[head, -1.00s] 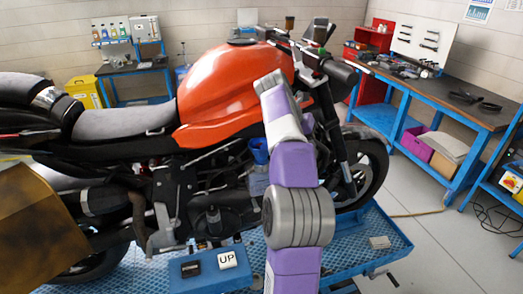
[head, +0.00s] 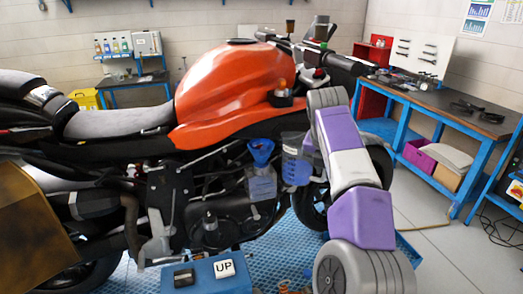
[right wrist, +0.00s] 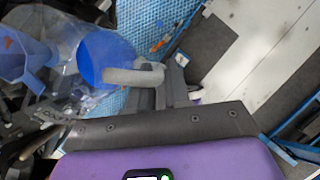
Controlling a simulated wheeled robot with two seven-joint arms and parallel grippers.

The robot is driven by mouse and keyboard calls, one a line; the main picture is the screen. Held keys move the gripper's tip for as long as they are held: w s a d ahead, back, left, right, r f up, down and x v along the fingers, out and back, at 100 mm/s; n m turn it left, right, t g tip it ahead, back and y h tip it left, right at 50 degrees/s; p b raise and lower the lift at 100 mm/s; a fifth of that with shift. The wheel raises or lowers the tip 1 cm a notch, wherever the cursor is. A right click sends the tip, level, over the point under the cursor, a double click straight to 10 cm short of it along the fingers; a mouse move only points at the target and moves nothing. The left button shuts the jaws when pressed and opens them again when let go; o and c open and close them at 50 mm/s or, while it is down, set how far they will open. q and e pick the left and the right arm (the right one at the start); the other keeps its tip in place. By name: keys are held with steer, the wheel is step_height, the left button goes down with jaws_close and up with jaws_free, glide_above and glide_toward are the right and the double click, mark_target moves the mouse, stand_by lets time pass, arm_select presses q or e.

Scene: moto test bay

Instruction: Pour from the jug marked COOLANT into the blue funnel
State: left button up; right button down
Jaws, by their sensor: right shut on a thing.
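The blue funnel (head: 261,150) stands upright at the side of the motorcycle, above a translucent bluish container (head: 262,187). It also shows at the left of the right wrist view (right wrist: 22,58). A translucent jug (head: 296,166) with blue liquid is just right of the funnel, and looks close to upright. In the right wrist view the jug (right wrist: 103,60) has a grey handle (right wrist: 135,76). My right gripper (right wrist: 172,92) is shut on this handle. In the head view my arm hides the grip. No marking on the jug is legible. My left gripper is not in view.
The motorcycle with its orange tank (head: 232,88) stands on a blue lift platform (head: 290,235). A blue control box with an UP button (head: 225,268) is in front. A workbench (head: 440,105) stands at the right. Grey floor lies open between.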

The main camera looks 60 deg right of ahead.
stand_by(0.3)
steer(key=shift+s+a+r+p, duration=0.3)
steer(key=shift+s+r+p, duration=0.45)
steer(key=shift+s, duration=0.25)
steer(key=shift+s+a+r+p, duration=0.25)
steer(key=shift+s+r+p, duration=0.5)
steer(key=shift+s, duration=0.25)
